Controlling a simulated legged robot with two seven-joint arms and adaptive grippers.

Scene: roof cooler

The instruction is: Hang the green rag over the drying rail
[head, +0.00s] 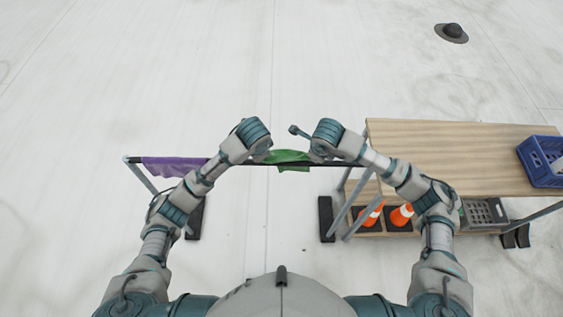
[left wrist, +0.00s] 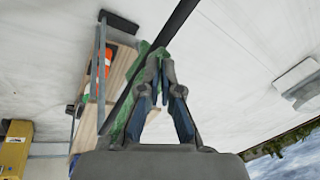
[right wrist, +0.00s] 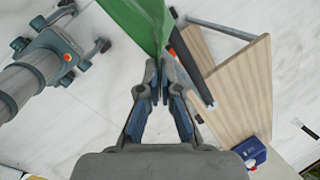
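The green rag (head: 287,156) spans between my two grippers at the dark drying rail (head: 330,164), overlapping it in the head view. Whether it rests on the rail I cannot tell. My left gripper (left wrist: 159,58) has its fingertips together with green cloth (left wrist: 138,92) at and behind them, close to the rail (left wrist: 178,22). My right gripper (right wrist: 160,72) is pinched on the rag, whose cloth (right wrist: 138,18) stretches taut from the fingertips. The rail also shows beside it in the right wrist view (right wrist: 190,68). In the head view the hands hide the rag's ends.
A purple cloth (head: 172,167) hangs on the rail's left part. A wooden table (head: 445,155) stands right, with a blue crate (head: 541,160) on it. Orange cones (head: 401,215) and a grey crate (head: 484,212) sit below. A dark hat-like object (head: 452,32) lies far off.

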